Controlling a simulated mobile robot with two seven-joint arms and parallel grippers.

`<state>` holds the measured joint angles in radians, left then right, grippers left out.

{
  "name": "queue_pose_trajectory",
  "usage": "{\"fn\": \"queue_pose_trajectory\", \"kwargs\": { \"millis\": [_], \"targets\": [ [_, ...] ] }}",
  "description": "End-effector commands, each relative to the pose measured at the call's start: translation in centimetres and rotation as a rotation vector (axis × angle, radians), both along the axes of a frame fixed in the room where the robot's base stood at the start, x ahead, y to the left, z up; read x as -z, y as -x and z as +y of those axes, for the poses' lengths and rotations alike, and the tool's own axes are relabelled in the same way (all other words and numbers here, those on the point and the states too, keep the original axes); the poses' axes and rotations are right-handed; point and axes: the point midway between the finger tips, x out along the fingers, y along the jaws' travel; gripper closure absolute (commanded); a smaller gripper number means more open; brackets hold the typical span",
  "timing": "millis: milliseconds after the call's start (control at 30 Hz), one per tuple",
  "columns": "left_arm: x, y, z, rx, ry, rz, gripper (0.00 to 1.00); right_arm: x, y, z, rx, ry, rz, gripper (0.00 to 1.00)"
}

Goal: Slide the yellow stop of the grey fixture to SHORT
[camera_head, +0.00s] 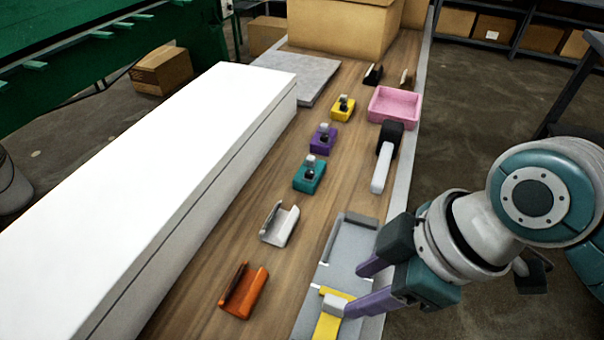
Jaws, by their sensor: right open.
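The grey fixture (345,250) lies at the front right of the wooden bench, along its edge. Its yellow stop (328,326) is at the near end, with a light grey block (335,304) on top. Pale marks show on the fixture's left edge, but I cannot read any label. My right gripper (352,290) comes in from the right over the fixture. Its two purple fingers are apart with nothing between them. The nearer finger's tip is beside the grey block; I cannot tell if they touch. My left gripper is not in view.
A long white box (170,190) fills the left side. An orange holder (243,291) and a white holder (279,224) lie left of the fixture. Teal (309,178), purple (322,138) and yellow (342,109) blocks, a black-and-white tool (382,170) and a pink tray (394,107) stand farther back.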

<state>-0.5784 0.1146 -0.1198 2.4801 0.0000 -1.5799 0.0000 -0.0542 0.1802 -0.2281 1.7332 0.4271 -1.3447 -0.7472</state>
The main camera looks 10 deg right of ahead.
Motion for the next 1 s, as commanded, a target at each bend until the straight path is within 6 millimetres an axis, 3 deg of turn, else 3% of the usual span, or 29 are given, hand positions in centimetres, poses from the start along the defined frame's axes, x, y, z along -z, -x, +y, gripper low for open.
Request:
{"fn": "queue_pose_trajectory", "kwargs": {
  "millis": [200,400,800,1000],
  "targets": [
    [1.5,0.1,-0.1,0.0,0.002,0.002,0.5,4.2,-0.9,1.5,0.001,-0.002,0.003,0.5],
    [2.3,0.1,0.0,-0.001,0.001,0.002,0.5,6.7,-1.5,2.3,0.001,-0.001,0.001,0.5],
    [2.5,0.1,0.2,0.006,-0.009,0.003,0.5,7.4,-1.7,2.6,0.0,0.001,0.0,0.5],
    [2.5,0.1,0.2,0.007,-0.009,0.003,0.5,7.4,-1.7,2.6,0.001,0.001,0.0,0.71]
  ]
}}
